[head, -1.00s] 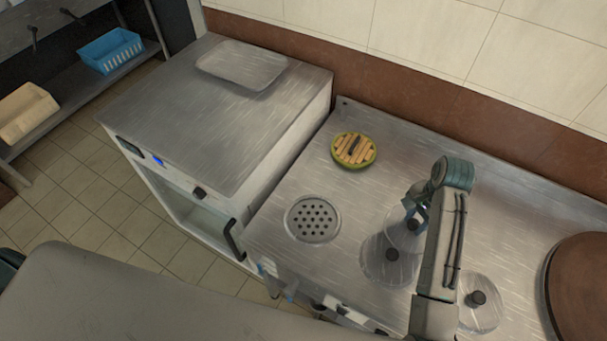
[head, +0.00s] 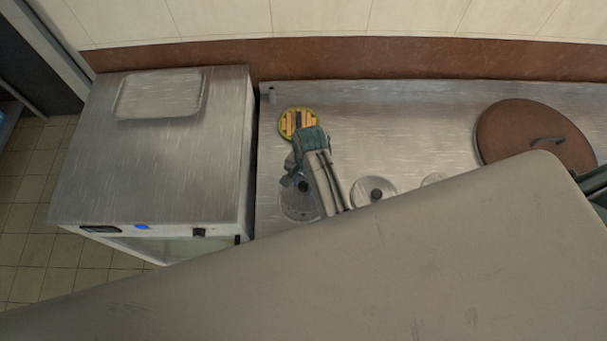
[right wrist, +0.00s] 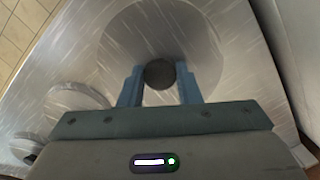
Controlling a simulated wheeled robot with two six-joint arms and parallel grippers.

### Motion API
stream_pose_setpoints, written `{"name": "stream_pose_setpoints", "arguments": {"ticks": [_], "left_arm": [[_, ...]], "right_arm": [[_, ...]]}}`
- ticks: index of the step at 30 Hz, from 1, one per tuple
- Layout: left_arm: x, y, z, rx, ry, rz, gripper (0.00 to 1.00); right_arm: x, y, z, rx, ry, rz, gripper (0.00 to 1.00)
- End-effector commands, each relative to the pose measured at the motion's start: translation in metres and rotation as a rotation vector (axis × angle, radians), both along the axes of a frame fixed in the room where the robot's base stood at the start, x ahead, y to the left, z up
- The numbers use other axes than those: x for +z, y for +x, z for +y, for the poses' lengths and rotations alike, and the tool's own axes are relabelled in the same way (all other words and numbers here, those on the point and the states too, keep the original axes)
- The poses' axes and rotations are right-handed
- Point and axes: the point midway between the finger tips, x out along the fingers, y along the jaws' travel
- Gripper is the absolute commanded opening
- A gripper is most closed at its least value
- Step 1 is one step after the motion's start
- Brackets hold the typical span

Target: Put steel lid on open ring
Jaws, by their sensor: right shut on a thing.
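My right gripper (head: 297,182) is shut on the black knob (right wrist: 160,74) of a round steel lid (head: 297,208). In the right wrist view the two blue fingers stand on either side of the knob, and the lid (right wrist: 160,25) spreads out beneath them. The lid is over the left part of the steel counter, in front of the yellow-rimmed slatted lid. The perforated open ring does not show now; the held lid appears to cover its place. I cannot tell whether the lid touches the counter. My left gripper is not in view.
A steel lid with a black knob (head: 361,190) lies to the right, with another partly hidden (head: 432,178). The yellow-rimmed slatted lid (head: 285,125) is close behind the gripper. A large brown lid (head: 510,130) is at right. A steel-topped cabinet (head: 150,165) bearing a tray (head: 122,98) stands left.

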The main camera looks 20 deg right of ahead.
Motion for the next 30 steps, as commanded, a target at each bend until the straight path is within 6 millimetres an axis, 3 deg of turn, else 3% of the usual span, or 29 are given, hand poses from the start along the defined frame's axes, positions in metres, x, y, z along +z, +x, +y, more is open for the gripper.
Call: {"name": "stream_pose_setpoints", "arguments": {"ticks": [5, 12, 21, 30], "left_arm": [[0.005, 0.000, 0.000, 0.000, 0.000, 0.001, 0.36], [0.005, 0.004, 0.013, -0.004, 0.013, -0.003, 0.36], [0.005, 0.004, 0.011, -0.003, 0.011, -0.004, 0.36], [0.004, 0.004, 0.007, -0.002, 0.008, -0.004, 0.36]], "right_arm": [[-0.004, -0.003, 0.002, 0.001, -0.001, 0.001, 0.06], [-0.027, -0.003, 0.001, 0.001, -0.001, 0.001, 0.06], [-0.052, -0.003, 0.002, 0.000, -0.001, 0.001, 0.06], [-0.057, -0.003, 0.002, 0.000, 0.001, -0.001, 0.06]]}}
